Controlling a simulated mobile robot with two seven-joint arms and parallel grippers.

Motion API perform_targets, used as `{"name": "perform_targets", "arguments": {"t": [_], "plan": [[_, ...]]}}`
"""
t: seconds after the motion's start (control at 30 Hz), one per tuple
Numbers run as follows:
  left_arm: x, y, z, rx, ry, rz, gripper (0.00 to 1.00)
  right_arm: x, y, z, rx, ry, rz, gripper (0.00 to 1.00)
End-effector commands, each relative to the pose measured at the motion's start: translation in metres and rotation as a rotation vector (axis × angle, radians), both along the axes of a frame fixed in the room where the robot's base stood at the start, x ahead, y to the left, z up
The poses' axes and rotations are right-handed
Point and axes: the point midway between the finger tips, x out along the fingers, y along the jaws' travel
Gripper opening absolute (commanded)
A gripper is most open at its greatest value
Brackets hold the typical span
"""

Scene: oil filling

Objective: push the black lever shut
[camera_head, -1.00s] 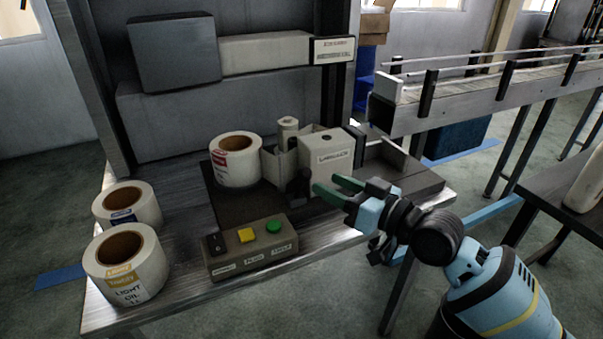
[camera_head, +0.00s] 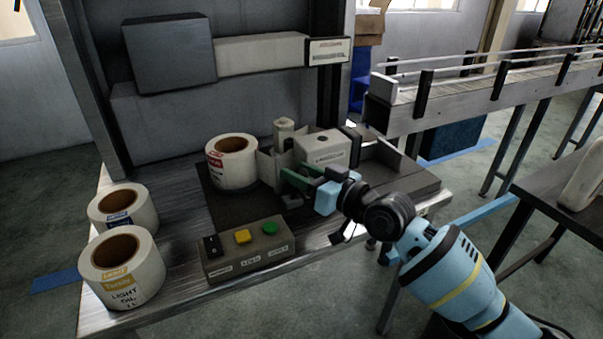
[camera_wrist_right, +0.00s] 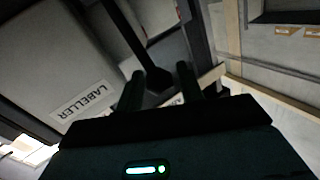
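The labeller (camera_head: 322,150) is a pale box on the workbench, its name also readable in the wrist view (camera_wrist_right: 85,103). The black lever (camera_wrist_right: 130,35) shows in the wrist view as a dark bar ending in a knob near my fingertips. In the head view my fingers largely hide it. My right gripper (camera_head: 290,178) is at the front of the labeller, its two green fingers apart. In the wrist view the fingers (camera_wrist_right: 160,80) stand on either side of the knob; I cannot tell whether they touch it. My left gripper is out of view.
A label roll (camera_head: 232,163) sits left of the labeller. A control box (camera_head: 247,255) with black, yellow and green controls stands at the bench's front edge. Two more rolls (camera_head: 123,267) (camera_head: 122,208) are at the left. A conveyor (camera_head: 470,108) runs behind at the right.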

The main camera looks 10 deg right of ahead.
Motion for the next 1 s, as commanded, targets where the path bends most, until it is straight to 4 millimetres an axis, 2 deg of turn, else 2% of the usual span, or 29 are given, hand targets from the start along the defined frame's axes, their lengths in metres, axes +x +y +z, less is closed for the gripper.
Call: {"name": "perform_targets", "arguments": {"t": [0.03,0.27,0.5,0.73,1.0], "plan": [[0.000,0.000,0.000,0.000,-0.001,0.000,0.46,0.000,0.000,0.000,0.000,0.000,0.000,0.31],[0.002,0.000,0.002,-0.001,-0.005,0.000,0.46,0.000,0.000,0.000,0.000,0.000,0.000,0.01],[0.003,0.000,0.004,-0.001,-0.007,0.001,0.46,0.001,0.000,0.001,-0.002,0.007,-0.001,0.00],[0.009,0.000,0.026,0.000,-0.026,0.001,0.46,0.011,0.003,0.011,-0.033,0.096,-0.001,0.00],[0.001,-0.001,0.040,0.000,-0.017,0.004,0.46,0.025,0.008,0.012,-0.073,0.222,-0.001,0.00]]}}
